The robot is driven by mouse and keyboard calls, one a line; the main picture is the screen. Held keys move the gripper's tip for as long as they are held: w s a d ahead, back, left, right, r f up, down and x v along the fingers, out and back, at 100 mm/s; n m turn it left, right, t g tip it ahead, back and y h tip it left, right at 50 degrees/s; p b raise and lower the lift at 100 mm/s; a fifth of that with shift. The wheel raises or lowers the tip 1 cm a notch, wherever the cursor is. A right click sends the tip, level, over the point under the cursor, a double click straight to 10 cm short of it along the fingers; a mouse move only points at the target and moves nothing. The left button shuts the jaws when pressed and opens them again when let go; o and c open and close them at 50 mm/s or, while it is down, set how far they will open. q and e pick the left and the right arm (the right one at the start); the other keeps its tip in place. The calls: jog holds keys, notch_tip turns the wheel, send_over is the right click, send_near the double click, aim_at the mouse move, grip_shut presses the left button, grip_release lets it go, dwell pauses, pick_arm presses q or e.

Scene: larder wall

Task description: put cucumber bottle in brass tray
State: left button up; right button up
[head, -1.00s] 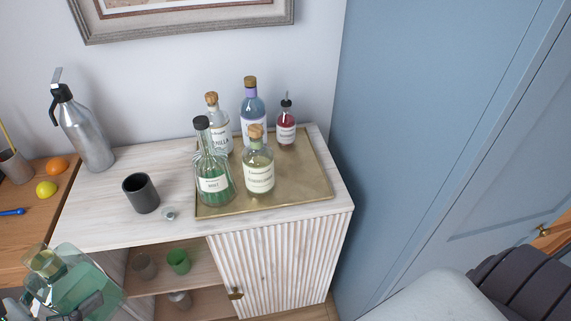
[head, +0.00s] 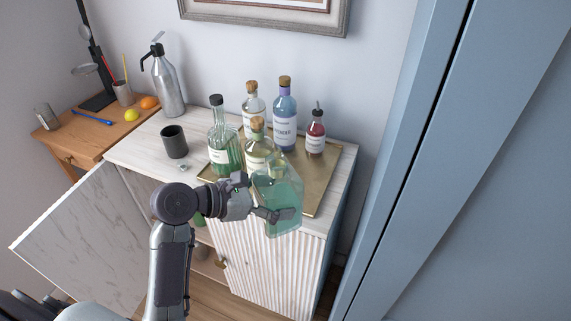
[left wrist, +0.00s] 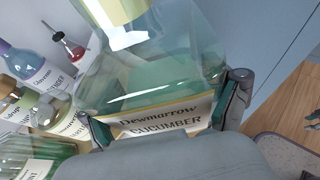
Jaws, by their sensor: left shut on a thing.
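The cucumber bottle (head: 281,190) is a large, clear, square-shouldered bottle with pale green liquid. Its label reads "Dewmarrow CUCUMBER" in the left wrist view (left wrist: 160,118). My left gripper (head: 268,212) is shut on it, with one finger on each side in the left wrist view (left wrist: 166,105). In the head view the bottle overlaps the front part of the brass tray (head: 325,178), which lies on the white cabinet. I cannot tell how high it is above the tray. The bottle hides part of the tray.
On the tray stand a green bottle (head: 219,150), a pale yellow bottle (head: 261,151), a clear bottle (head: 251,108), a blue bottle (head: 285,118) and a small red bottle (head: 316,138). A dark cup (head: 174,143) and siphon (head: 167,85) stand left. The tray's right side is clear.

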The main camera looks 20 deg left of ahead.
pick_arm(q)
jog(key=w+d+r+n+t+y, duration=0.2)
jog(key=w+d+n+t+y, duration=0.3)
jog(key=w, duration=0.7)
jog(key=shift+w+a+f+m+g+h, duration=0.3)
jog(key=shift+w+a+f, duration=0.65)
jog(key=shift+w+f, duration=0.7)
jog(key=shift+w+a+f+m+g+h, duration=0.15)
jog(key=shift+w+a+f+g, duration=0.3)
jog(key=shift+w+a+f, duration=1.15)
jog(key=shift+w+a+f+m+g+h, duration=0.15)
jog(key=shift+w+a+f+g+h, duration=0.15)
jog(key=shift+w+f, duration=1.4)
jog(key=shift+s+f, duration=0.55)
pick_arm(e)
jog(key=shift+w, duration=0.15)
pick_arm(q)
jog(key=o, duration=1.4)
jog(key=shift+s+f, duration=0.1)
jog(key=shift+f, duration=0.25)
jog(key=shift+o, duration=0.7)
jog(key=shift+r, duration=0.2)
